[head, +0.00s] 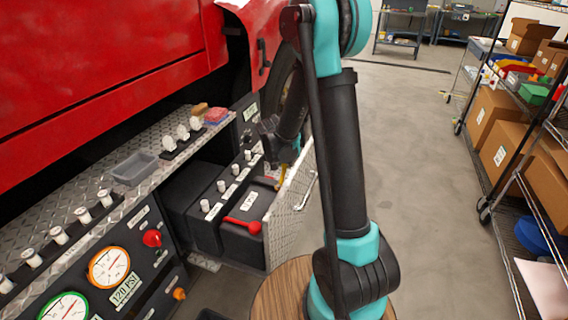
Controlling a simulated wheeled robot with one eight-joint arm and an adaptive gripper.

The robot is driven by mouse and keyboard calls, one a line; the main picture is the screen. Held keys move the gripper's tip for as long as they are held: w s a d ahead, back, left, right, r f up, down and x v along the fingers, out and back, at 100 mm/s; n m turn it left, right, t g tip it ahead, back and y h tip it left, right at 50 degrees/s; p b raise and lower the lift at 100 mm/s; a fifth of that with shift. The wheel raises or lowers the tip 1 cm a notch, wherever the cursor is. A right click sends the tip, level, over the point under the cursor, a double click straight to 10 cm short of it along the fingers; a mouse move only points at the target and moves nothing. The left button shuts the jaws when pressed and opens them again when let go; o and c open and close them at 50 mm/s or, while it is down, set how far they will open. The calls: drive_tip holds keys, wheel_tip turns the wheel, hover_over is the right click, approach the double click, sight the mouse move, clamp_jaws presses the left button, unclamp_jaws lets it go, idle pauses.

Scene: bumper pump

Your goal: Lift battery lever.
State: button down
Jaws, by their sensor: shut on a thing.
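A red lever (243,225) with a round knob lies low across the top of a black battery box (240,247) in the open bumper compartment. A small yellow-orange lever-like piece (282,177) stands farther back, beside the open diamond-plate door. My dark gripper (281,168) points down at this yellow piece, behind and right of the red lever and apart from it. The gripper appears shut on the yellow piece. Its fingertips are small and partly hidden, so the exact grip is unclear.
White knobs (205,206) line the box's left side. The hinged diamond-plate door (290,215) stands open on the right. The bumper top (105,178) carries a grey tray (134,168) and switches. Gauges (109,267) face front. A shelf rack (520,130) stands right, with clear floor between.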

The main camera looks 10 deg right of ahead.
drive_tip(key=shift+s+f, duration=0.1)
drive_tip(key=shift+s, duration=0.1)
drive_tip(key=c, duration=1.2)
unclamp_jaws()
drive_tip(key=shift+w, duration=0.1)
drive_tip(key=v, duration=1.2)
drive_tip(key=shift+a, duration=0.2)
